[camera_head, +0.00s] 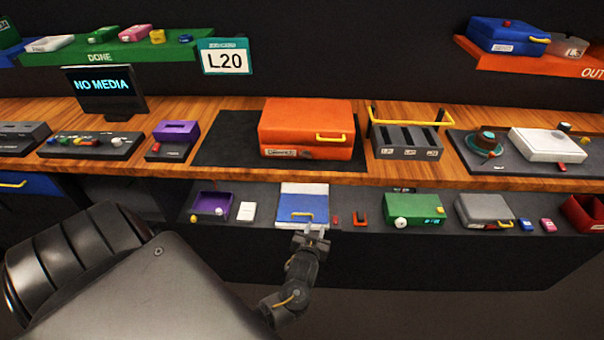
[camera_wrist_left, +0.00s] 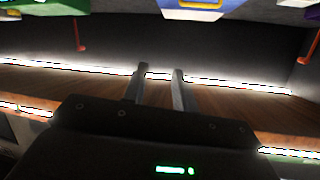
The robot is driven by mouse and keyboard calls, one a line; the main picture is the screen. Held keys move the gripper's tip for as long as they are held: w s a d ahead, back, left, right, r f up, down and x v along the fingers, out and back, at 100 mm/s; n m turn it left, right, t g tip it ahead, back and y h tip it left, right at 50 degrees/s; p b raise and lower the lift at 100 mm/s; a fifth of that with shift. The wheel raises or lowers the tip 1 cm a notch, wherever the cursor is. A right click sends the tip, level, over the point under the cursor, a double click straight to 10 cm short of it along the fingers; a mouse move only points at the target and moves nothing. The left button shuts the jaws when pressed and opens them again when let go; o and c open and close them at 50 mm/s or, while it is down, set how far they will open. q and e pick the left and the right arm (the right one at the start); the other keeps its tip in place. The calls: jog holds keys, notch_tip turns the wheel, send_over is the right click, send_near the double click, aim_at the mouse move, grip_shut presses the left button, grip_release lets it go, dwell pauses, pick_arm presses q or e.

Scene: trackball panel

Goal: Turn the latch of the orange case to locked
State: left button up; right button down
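The orange case (camera_head: 306,112) sits closed on a dark mat on the wooden counter. A yellow handle-like bar (camera_head: 331,138) is on the right of its front, and a small label (camera_head: 287,153) is low on the left. I cannot make out which part is the latch or how it is turned. My left gripper (camera_head: 312,231) is below and in front of the counter, close to the lower shelf and well apart from the orange case. In the left wrist view its two fingers (camera_wrist_left: 160,69) stand apart with nothing between them. My right gripper is not in view.
A blue-and-white case (camera_head: 303,200) lies on the lower shelf (camera_head: 360,240) just beyond my left gripper. A slotted dark holder (camera_head: 408,141) with a yellow rail stands right of the orange case. A purple device (camera_head: 176,132) is to its left. The mat's left part is clear.

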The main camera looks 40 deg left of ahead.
pick_arm(q)
jog(key=s+a+f+m+g+p, duration=0.1)
jog(key=s+f+m, duration=0.2)
jog(key=s+f, duration=0.2)
notch_tip(320, 180, down, 3)
jog(key=shift+m+g+h, duration=0.3)
jog(key=shift+m+h, duration=0.1)
jog(key=shift+a, duration=0.1)
